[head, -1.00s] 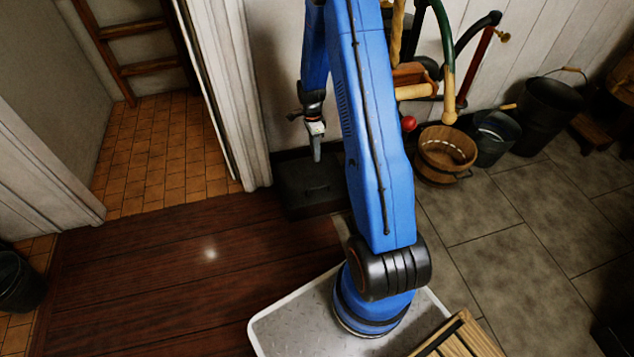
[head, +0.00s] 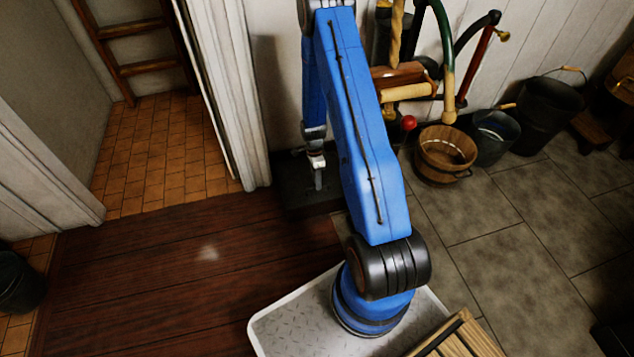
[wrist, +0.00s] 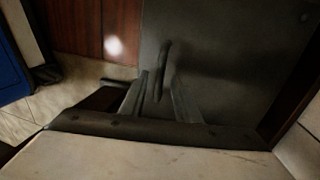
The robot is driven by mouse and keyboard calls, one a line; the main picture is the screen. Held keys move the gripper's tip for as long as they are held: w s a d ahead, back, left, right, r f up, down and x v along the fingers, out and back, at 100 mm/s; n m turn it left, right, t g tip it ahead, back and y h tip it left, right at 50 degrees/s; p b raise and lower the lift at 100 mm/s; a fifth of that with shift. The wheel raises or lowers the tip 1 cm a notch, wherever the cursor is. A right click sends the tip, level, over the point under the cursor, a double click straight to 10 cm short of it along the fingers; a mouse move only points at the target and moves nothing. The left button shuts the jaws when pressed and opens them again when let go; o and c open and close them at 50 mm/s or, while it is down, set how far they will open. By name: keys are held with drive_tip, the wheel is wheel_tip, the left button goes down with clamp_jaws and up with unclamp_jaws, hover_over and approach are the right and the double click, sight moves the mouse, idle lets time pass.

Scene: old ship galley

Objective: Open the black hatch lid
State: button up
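The black hatch lid (head: 297,196) lies flat and shut at floor level against the wall, right of the doorway. In the wrist view the lid (wrist: 235,70) is a dark flat plate with a raised bar handle (wrist: 162,62). My gripper (head: 318,184) points down over the lid in the head view. In the wrist view my gripper (wrist: 160,78) has its two fingers apart, one on each side of the handle, with gaps showing. Whether the fingertips touch the lid cannot be told. My arm hides part of the lid in the head view.
A white door frame (head: 235,100) stands close on the left. A wooden bucket (head: 446,155) and dark buckets (head: 493,137) stand along the wall on the right. Hoses and a wooden roller (head: 407,92) hang behind my arm. The dark plank floor (head: 150,270) in front is clear.

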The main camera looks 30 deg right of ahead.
drive_tip(key=shift+f, duration=0.4)
clamp_jaws()
drive_tip(key=shift+r, duration=0.15)
